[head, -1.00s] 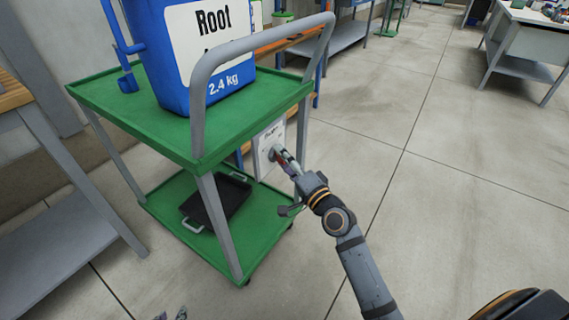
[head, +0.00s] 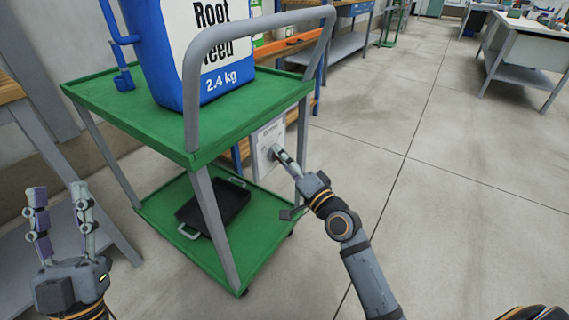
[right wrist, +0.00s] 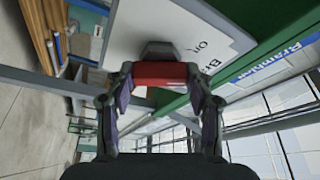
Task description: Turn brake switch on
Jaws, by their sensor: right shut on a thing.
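The brake switch panel (head: 266,150) is a white plate on the side of the green cart, below its top tray. In the right wrist view the white panel (right wrist: 190,30) carries partly visible lettering, including "On". The switch has a red handle (right wrist: 158,75) on a dark hub (right wrist: 158,49). My right gripper (head: 276,152) is at the panel; in the right wrist view its fingers close on the red handle from both sides. In the head view the handle is hidden by the gripper. My left gripper (head: 59,193) is open and empty, left of the cart.
The green cart (head: 160,131) has a grey push handle (head: 262,22) and carries a large blue container (head: 178,60) on top. A black tray (head: 214,206) lies on its lower shelf. A bench (head: 30,140) stands at left.

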